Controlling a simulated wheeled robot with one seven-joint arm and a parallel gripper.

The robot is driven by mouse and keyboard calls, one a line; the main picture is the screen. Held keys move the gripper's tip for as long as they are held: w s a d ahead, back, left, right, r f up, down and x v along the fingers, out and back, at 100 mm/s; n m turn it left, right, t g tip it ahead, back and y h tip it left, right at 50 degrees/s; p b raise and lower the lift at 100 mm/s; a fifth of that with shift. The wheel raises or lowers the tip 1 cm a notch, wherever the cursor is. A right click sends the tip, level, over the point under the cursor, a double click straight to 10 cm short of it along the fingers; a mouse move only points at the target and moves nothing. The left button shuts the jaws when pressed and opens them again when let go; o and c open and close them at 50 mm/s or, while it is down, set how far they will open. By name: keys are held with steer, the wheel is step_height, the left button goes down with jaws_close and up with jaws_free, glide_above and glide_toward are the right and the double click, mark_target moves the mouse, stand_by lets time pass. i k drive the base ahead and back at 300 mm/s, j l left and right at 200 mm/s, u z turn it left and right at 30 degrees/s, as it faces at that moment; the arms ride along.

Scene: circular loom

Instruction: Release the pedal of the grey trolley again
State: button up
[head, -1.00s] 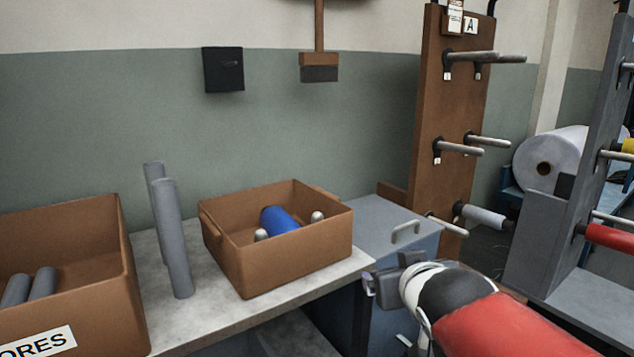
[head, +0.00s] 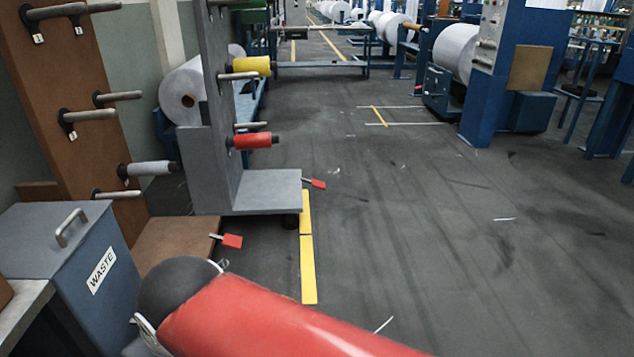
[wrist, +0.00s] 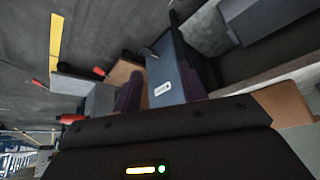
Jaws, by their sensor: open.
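The grey trolley (head: 222,165) stands left of centre in the head view, with a tall upright panel and a flat base. Its red pedal (head: 318,184) sticks out low on the right side of the base, beside a yellow floor strip. Whether the pedal is pressed or raised I cannot tell. In the wrist view, this pedal (wrist: 38,83) is small at the far left. My gripper (wrist: 158,88) is open, with two dark fingers apart, and empty. It is well away from the pedal, over the waste bin side. In the head view my arm mostly hides it.
The brown trolley (head: 65,110) stands at the left with its own red pedal (head: 232,241). The blue-grey waste bin (head: 85,245) is at the lower left. Yellow strips (head: 308,270) mark the floor. The floor to the right is clear; machines stand farther back.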

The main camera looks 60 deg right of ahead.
mark_target(316, 184)
steer(key=z, duration=1.75)
steer(key=i+j, duration=0.25)
steer(key=i, duration=0.2)
steer(key=i+j, duration=0.2)
steer(key=i, duration=0.2)
steer(key=i+j, duration=0.25)
steer(key=i, duration=0.2)
steer(key=i+j, duration=0.2)
steer(key=i, duration=0.2)
steer(key=z, duration=0.05)
